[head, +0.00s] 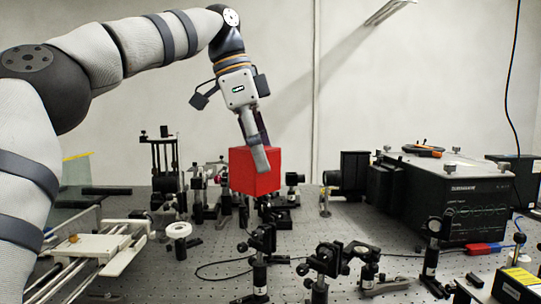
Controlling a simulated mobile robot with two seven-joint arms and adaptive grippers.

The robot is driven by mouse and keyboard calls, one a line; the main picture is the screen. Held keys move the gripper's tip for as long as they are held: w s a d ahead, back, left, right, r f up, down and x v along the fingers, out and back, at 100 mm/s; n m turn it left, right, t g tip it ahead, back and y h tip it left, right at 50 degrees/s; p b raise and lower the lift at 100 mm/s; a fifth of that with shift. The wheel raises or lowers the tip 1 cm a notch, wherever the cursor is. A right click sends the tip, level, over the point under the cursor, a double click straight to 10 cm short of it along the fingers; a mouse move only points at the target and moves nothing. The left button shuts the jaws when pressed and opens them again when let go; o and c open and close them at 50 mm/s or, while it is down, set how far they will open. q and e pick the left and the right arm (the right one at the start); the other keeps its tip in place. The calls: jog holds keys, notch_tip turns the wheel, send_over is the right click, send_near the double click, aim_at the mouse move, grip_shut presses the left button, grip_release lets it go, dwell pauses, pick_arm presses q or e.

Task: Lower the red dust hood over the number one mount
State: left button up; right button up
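The red dust hood (252,180) is a red box in the middle of the head view, held in the air above the breadboard. My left gripper (260,155) points down from above with its fingers against the hood, shut on it. The hood looks roughly upright and partly hides the optics behind it. Several dark optic mounts stand on posts, among them a front mount (261,240) below the hood and another mount (326,262) to its right. No number is readable, so I cannot tell which is number one. My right gripper is not in view.
A white rail stage (98,246) is at the left front. A white ring-topped post (179,232) stands beside it. Bare perforated breadboard (215,262) shows at front centre.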

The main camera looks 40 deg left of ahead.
pick_arm(q)
jog(key=shift+f, duration=0.1)
send_over(262, 244)
jog(key=shift+f, duration=2.35)
jog(key=shift+f, duration=1.9)
jog(key=shift+f, duration=0.35)
jog(key=shift+f, duration=1.85)
jog(key=shift+f, duration=0.15)
jog(key=o, duration=1.1)
